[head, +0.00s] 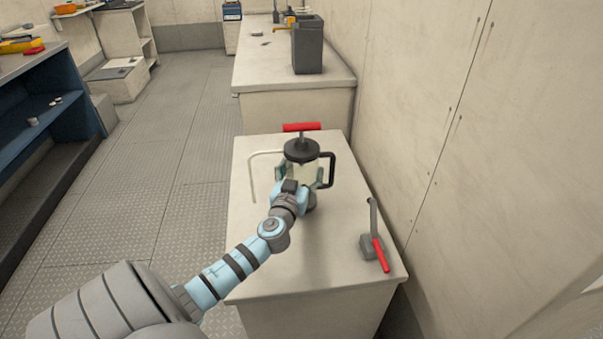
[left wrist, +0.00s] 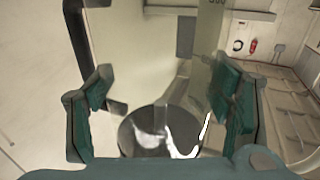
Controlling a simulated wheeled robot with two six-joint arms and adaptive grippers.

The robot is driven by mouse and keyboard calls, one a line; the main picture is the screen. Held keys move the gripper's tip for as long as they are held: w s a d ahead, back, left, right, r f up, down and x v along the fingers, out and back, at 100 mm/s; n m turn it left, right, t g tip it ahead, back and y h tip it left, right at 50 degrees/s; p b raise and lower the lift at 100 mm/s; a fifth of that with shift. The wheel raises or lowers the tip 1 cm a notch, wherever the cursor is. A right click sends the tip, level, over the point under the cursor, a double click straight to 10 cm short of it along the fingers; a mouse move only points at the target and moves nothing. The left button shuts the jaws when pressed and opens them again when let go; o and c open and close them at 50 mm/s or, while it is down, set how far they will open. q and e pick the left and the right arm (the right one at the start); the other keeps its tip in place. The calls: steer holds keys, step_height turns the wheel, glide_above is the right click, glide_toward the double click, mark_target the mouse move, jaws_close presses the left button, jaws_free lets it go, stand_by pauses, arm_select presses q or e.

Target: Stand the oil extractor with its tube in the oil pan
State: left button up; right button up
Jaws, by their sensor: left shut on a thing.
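The oil extractor (head: 301,151) has a pale clear body, black lid, red T-handle and black side handle. It looks upright at the near counter, and its white tube (head: 251,172) bends out to the left and down. My left gripper (head: 300,177) is shut around its body from the near side. In the left wrist view the clear body (left wrist: 155,65) fills the space between the two green fingers. I cannot identify an oil pan in either view. My right gripper is not in view.
The near counter (head: 262,245) has free room at its front left. A grey tool with a red lever (head: 379,252) lies at its right. The wall (head: 430,110) is close on the right. A dark grey jerrycan (head: 308,45) stands on the back counter (head: 262,70).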

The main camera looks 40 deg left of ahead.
arm_select(q)
step_height(320, 180, down, 3)
steer(key=shift+r+b, duration=0.1)
steer(key=shift+b, duration=0.4)
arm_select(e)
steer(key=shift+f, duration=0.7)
arm_select(q)
steer(key=o, duration=1.9)
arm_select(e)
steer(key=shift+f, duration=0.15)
